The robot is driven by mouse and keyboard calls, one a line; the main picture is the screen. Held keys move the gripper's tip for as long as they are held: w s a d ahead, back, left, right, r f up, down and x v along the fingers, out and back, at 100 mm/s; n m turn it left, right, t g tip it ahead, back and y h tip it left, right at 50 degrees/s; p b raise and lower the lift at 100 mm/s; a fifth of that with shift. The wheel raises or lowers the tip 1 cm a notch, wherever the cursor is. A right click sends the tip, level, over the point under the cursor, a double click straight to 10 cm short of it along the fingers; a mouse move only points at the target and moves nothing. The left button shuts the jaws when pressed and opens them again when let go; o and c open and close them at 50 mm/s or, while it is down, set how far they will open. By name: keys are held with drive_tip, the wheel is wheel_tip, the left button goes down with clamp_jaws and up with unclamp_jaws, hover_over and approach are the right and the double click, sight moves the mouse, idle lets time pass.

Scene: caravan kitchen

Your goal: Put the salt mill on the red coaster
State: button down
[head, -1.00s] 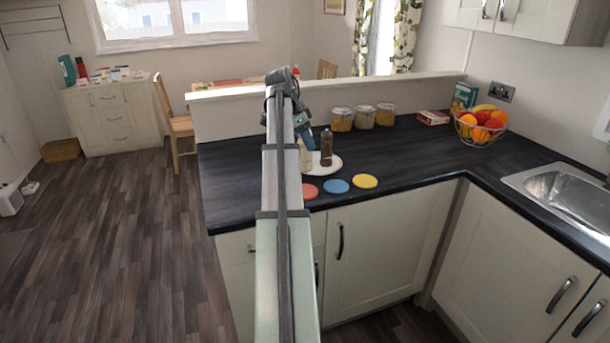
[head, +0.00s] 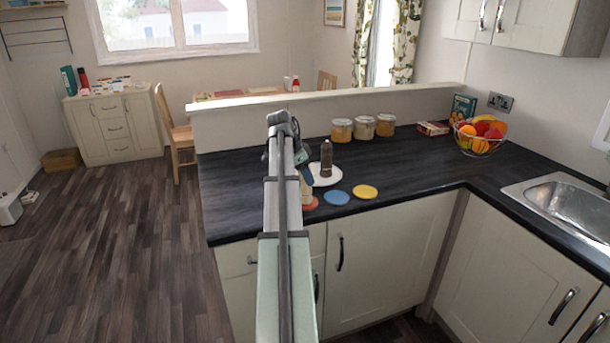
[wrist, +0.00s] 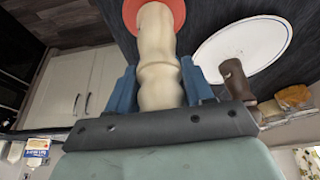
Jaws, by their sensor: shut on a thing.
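The salt mill, pale cream and turned, stands between the blue fingers of my gripper (wrist: 161,86) in the wrist view (wrist: 158,60). My gripper is shut on it. The mill's far end overlaps the red coaster (wrist: 130,14); I cannot tell whether it touches. In the head view the mill (head: 307,190) looks upright over the red coaster (head: 312,205), partly hidden by my arm. The gripper (head: 305,172) is mostly hidden there too.
A blue coaster (head: 337,197) and a yellow coaster (head: 364,192) lie to the right. Jars (head: 364,128) and a fruit bowl (head: 480,135) stand farther back. The counter's front edge is close.

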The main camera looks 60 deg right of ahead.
drive_tip(key=shift+f, duration=0.1)
drive_tip(key=shift+c, duration=2.2)
unclamp_jaws()
drive_tip(key=v, duration=1.2)
drive_tip(key=shift+s, duration=0.1)
